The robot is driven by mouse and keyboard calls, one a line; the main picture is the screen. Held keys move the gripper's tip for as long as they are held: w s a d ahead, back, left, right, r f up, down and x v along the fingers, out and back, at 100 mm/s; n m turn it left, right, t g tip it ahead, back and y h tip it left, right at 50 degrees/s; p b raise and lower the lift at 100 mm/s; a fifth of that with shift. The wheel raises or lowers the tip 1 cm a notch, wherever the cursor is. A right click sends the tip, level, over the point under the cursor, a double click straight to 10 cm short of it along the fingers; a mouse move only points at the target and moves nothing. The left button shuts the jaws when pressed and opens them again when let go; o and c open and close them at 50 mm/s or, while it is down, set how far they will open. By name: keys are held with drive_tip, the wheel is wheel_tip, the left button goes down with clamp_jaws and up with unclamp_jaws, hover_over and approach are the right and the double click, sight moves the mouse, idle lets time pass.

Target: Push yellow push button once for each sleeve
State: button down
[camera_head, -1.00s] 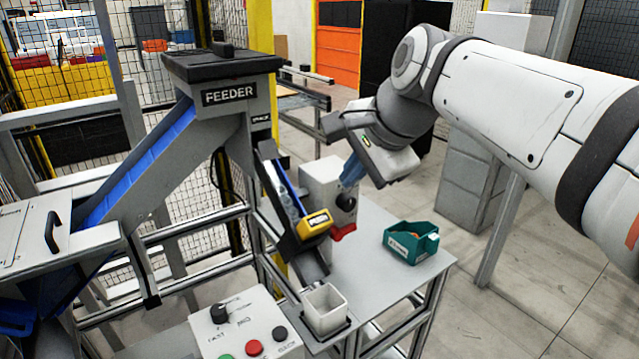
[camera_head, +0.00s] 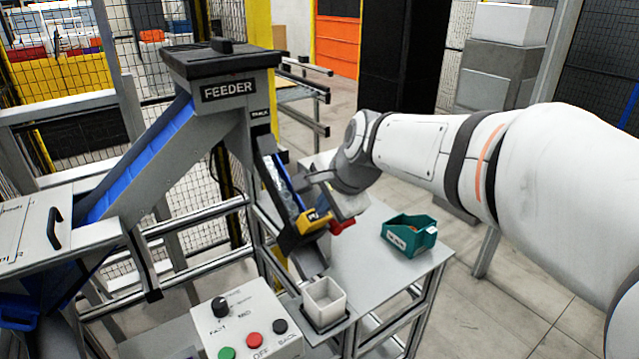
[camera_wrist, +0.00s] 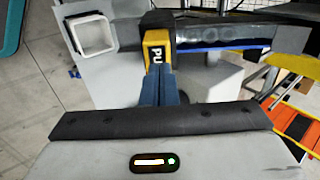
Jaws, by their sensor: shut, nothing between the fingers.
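The yellow push button (camera_head: 313,222) is a block at the lower end of the feeder's chute (camera_head: 277,190). It also shows in the wrist view (camera_wrist: 157,50), with the letters "PU" visible. My gripper (camera_wrist: 158,74) is shut, with its blue fingers together and empty. Their tips are at the button's near edge in the wrist view; I cannot tell whether they touch it.
A teal bin (camera_head: 409,248) stands on the right of the grey table (camera_head: 385,277). A control box (camera_head: 250,325) with a knob and green, red and black buttons is at front left. A red part (camera_head: 343,226) is just beside the yellow button. Feeder framing rises at left.

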sight(315, 229)
drive_tip(key=shift+x, duration=0.8)
drive_tip(key=b+x, duration=0.3)
drive_tip(key=x, duration=0.2)
drive_tip(key=shift+f, duration=0.15)
drive_tip(key=shift+s, duration=0.1)
drive_tip(key=shift+s+d+f, duration=0.1)
idle(0.3)
drive_tip(key=shift+r+p, duration=0.3)
drive_tip(key=shift+p, duration=0.05)
drive_tip(key=v, duration=1.4)
drive_tip(key=shift+p, duration=0.35)
